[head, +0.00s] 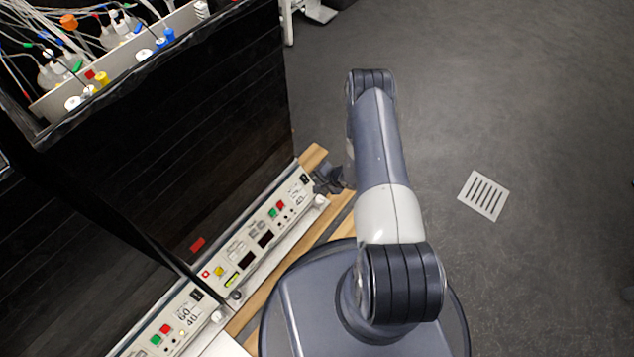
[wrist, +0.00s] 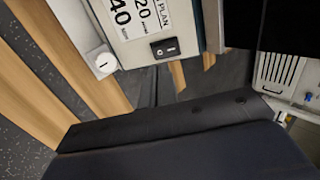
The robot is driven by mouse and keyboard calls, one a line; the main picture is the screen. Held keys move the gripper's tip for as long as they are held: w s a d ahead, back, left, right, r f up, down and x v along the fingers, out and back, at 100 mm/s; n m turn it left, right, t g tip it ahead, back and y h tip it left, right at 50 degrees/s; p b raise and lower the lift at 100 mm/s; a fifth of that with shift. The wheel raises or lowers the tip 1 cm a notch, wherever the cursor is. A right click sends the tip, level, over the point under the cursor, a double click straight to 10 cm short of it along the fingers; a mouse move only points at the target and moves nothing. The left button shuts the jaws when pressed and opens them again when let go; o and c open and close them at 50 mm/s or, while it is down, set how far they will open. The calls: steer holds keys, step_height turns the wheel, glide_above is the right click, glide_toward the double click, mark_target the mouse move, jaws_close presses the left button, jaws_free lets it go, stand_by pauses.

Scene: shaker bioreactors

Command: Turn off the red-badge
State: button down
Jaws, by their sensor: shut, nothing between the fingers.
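The red badge (head: 197,244) is a small red plate low on the dark front of the shaker (head: 215,140) at left in the head view. Below it runs a white control panel (head: 225,257) with a green and a red button, dark displays and a black switch (head: 305,178) at its far right end. My gripper (head: 324,179) is shut and empty, right beside that end of the panel; contact cannot be told. In the wrist view the black rocker switch (wrist: 164,48) shows beside a label with numbers. The fingertips are not clear there.
A second panel (head: 165,325) with a green and a red button continues at lower left. Wooden strips (head: 262,298) run along the front below the panels. Bottles and tubing (head: 110,45) stand on top. Open grey floor with a white vent (head: 483,195) lies to the right.

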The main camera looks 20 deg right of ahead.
mark_target(307, 181)
steer(key=b+x, duration=0.1)
steer(key=x, duration=0.4)
steer(key=shift+b, duration=0.3)
